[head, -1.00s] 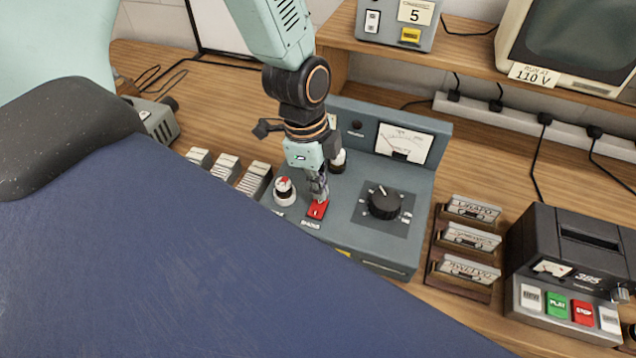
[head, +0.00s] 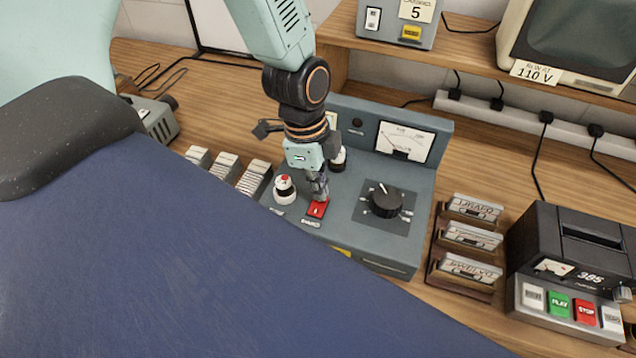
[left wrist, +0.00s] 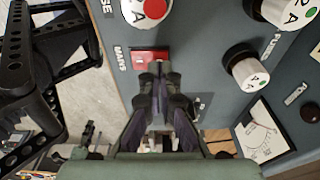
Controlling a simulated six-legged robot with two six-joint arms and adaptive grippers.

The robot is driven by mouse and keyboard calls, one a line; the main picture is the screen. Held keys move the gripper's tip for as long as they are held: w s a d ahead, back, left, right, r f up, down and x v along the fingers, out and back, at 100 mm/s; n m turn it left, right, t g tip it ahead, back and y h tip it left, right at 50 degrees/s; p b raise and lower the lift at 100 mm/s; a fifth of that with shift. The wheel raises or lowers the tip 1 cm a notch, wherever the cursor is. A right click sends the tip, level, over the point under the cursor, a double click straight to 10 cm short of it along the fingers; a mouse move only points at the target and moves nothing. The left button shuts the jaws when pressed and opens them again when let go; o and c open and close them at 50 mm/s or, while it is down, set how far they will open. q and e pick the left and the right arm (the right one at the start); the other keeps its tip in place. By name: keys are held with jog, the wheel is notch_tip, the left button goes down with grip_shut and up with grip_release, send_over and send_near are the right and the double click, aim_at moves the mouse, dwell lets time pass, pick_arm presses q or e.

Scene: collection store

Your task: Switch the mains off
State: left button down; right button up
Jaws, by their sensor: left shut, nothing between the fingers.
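The mains switch (head: 317,209) is a red rocker on the sloping top of a grey-blue control unit (head: 345,235). It also shows in the left wrist view (left wrist: 146,58), beside a label reading MAINS. My left gripper (head: 321,196) is shut and empty, pointing down with its fingertips at the switch's far edge. My right gripper is not in view.
On the unit are a white knob with a red top (head: 285,189), a black dial (head: 385,202) and a meter (head: 404,142). A cassette rack (head: 437,270) and a tape deck (head: 572,265) stand to the right. A shelf (head: 470,62) is behind.

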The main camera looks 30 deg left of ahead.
pick_arm(q)
jog(key=shift+f+b, duration=0.5)
jog(key=shift+f, duration=0.15)
dwell(0.3)
jog(key=shift+r, duration=0.1)
notch_tip(320, 180, up, 7)
jog(key=p, duration=0.6)
jog(key=shift+p, duration=0.3)
dwell(0.4)
